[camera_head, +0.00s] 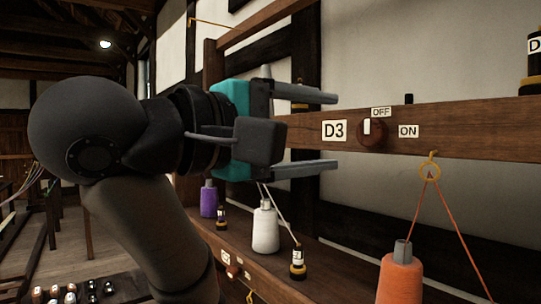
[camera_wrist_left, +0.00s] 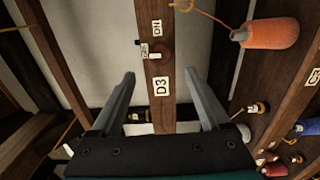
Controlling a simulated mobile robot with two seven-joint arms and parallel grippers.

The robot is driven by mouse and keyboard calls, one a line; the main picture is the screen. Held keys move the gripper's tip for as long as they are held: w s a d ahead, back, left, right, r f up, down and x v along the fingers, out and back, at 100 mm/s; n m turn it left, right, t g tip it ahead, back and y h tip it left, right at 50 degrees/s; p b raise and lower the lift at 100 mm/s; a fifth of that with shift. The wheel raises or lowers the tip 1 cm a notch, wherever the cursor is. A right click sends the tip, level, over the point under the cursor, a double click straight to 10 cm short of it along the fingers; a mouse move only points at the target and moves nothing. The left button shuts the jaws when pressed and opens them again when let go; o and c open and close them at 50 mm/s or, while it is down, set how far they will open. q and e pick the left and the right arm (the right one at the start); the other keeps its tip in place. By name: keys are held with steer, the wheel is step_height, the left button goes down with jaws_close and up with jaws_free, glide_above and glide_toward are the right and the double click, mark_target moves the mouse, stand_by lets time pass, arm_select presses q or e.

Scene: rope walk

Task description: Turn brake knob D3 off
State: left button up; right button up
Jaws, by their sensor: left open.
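Brake knob D3 (camera_head: 374,133) is a round reddish-brown knob on a wooden beam, with a white mark standing upright on its left part. The OFF label (camera_head: 381,112) is just above it and the ON label (camera_head: 408,131) to its right. The D3 plate (camera_head: 334,130) is on its left. My left gripper (camera_head: 328,133) is open and empty, left of the knob, with its fingers above and below the plate's level. In the left wrist view the knob (camera_wrist_left: 163,50) lies beyond the open fingertips, apart from them. My right gripper does not show.
An orange cone (camera_head: 400,278) with thread through a ring (camera_head: 430,171) stands below right of the knob. A white cone (camera_head: 265,228) and a purple cone (camera_head: 208,200) stand on the lower shelf. A small black peg (camera_head: 409,98) rises behind the beam (camera_head: 470,128).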

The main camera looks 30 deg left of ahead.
arm_select(q)
steer(key=b+v, duration=0.2)
steer(key=v, duration=0.4)
steer(key=shift+s, duration=0.35)
steer(key=shift+a, duration=0.1)
